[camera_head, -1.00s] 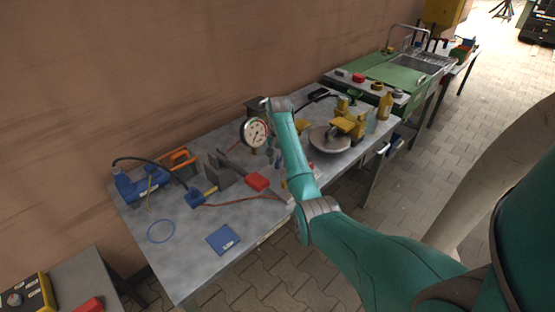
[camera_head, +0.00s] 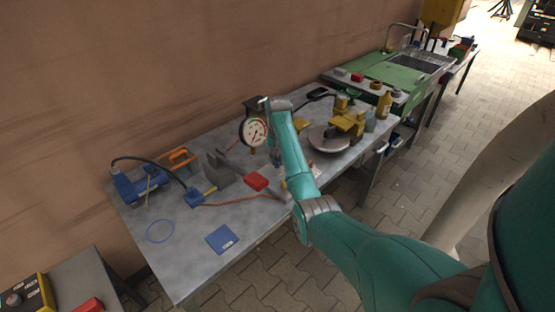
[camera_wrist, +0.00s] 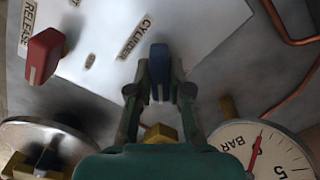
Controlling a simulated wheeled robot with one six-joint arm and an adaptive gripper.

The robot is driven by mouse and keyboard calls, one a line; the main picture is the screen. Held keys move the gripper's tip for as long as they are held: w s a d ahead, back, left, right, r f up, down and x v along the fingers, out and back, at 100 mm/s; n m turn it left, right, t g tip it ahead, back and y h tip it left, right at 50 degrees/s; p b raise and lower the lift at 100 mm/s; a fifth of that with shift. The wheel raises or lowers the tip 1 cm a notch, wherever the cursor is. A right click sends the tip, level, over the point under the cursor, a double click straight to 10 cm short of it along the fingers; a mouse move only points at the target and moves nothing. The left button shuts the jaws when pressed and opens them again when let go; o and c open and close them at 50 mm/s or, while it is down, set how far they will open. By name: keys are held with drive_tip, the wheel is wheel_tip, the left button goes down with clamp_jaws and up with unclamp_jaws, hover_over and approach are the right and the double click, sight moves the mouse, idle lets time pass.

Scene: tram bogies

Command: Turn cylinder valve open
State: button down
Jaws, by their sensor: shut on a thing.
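In the wrist view, a blue valve lever (camera_wrist: 158,72) stands upright from a pale panel (camera_wrist: 110,30), beside the printed word CYLINDER. My gripper (camera_wrist: 159,92) has its two green fingers closed on the lever from either side. A red lever (camera_wrist: 44,55) by the word RELEASE stands apart at the left of the panel. A round pressure gauge (camera_wrist: 240,140) marked BAR, with a red needle, is at the lower right; it also shows in the head view (camera_head: 253,132). My forearm hides most of the panel in the head view.
The grey workbench (camera_head: 190,270) also holds a blue pump (camera_head: 138,186) with a black hose, a blue flat block (camera_head: 222,239), a round metal disc (camera_head: 328,138) and yellow fittings (camera_head: 350,120). Copper pipe (camera_wrist: 280,25) runs near the panel's right edge. A wall stands behind.

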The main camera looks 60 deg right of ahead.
drive_tip(key=n, duration=0.5)
drive_tip(key=shift+n, duration=2.3)
drive_tip(key=c, duration=1.1)
unclamp_jaws()
